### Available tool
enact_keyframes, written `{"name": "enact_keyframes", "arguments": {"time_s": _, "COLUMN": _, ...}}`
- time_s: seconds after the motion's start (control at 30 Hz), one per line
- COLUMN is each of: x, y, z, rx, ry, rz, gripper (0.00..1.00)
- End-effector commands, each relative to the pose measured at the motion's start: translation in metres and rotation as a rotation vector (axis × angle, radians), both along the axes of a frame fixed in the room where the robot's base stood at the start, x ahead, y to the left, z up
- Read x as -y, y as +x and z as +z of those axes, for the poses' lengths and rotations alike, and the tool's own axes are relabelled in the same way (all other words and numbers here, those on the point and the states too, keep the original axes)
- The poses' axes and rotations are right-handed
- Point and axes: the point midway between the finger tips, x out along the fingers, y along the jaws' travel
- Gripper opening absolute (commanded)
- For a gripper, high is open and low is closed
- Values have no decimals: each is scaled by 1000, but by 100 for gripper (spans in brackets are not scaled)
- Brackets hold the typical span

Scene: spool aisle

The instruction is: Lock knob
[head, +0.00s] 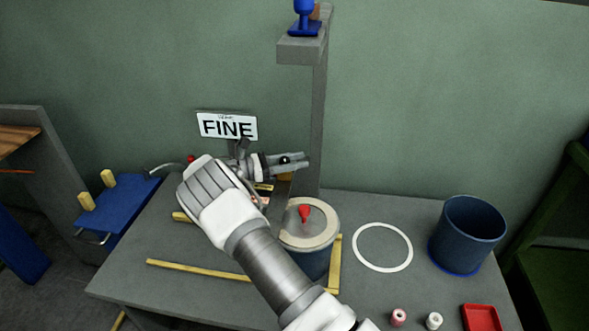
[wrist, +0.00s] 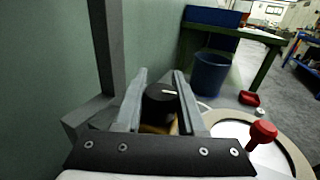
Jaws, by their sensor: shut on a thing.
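A black round knob (wrist: 158,106) with a white line on its face sits between the two fingers of my gripper (wrist: 160,84) in the wrist view. My gripper is shut on it. In the head view my gripper (head: 290,162) is in front of the grey post, and only a small dark part of the knob (head: 285,160) shows between the fingers. The knob's base and mounting are mostly hidden.
A drum (head: 305,262) with a pale-rimmed lid and red handle (head: 305,212) stands just below my gripper. A grey post (head: 318,130) rises behind. A "FINE" sign (head: 228,126) is at left. A white ring (head: 358,254), blue bin (head: 467,236) and red tray (head: 482,318) are at right.

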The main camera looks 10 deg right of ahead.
Motion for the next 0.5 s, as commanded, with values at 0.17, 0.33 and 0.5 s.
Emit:
{"name": "enact_keyframes", "arguments": {"time_s": 0.17, "x": 0, "y": -3, "z": -5, "rx": 2, "ry": 0, "rz": -104, "gripper": 0}}
{"name": "enact_keyframes", "arguments": {"time_s": 0.33, "x": 0, "y": -5, "z": -3, "rx": 0, "ry": -1, "rz": -175, "gripper": 0}}
{"name": "enact_keyframes", "arguments": {"time_s": 0.5, "x": 0, "y": -7, "z": -1, "rx": 0, "ry": -2, "rz": -221, "gripper": 0}}
